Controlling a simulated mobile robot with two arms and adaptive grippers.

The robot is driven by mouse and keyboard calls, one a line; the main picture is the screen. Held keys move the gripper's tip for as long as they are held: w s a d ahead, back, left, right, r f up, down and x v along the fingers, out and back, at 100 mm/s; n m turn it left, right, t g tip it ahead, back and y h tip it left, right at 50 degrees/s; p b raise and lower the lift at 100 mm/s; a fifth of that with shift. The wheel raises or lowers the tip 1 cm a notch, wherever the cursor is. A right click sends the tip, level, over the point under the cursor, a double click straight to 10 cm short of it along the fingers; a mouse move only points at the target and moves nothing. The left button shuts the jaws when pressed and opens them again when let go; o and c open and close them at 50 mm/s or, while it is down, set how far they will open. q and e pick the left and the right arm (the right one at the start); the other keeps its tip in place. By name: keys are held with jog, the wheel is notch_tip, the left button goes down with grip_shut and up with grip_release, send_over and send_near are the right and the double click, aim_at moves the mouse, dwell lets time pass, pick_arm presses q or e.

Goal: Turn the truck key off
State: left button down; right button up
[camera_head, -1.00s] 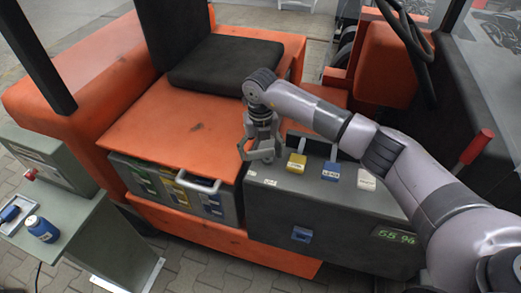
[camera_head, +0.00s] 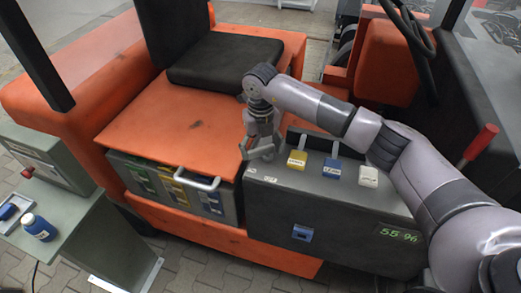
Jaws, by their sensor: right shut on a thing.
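My right gripper (camera_head: 260,150) points down at the left end of the dark control console (camera_head: 320,215) on the orange truck (camera_head: 170,125). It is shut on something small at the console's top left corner. The fingers hide most of it, so I cannot make out the truck key or how far it is turned. My left gripper is not in view.
A yellow switch (camera_head: 297,158), a blue switch (camera_head: 332,167) and a white switch (camera_head: 368,176) stand just right of my gripper. A red-handled lever (camera_head: 480,145) is further right. A grey stand with a blue bottle (camera_head: 38,228) is at the left.

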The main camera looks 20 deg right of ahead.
jog(key=n+b, duration=0.4)
jog(key=s+n+b, duration=0.1)
jog(key=n+b, duration=0.1)
jog(key=shift+d+f, duration=0.2)
jog(key=shift+d, duration=0.05)
jog(key=shift+s+d+r+n+b, duration=0.1)
jog(key=shift+s+d+n+b, duration=0.05)
jog(key=shift+n+b, duration=0.7)
jog(key=shift+s+d+r+n+b, duration=0.15)
jog(key=shift+n+b, duration=0.35)
jog(key=shift+n, duration=0.65)
jog(key=o, duration=1.1)
jog(key=shift+o, duration=0.2)
notch_tip(320, 180, up, 12)
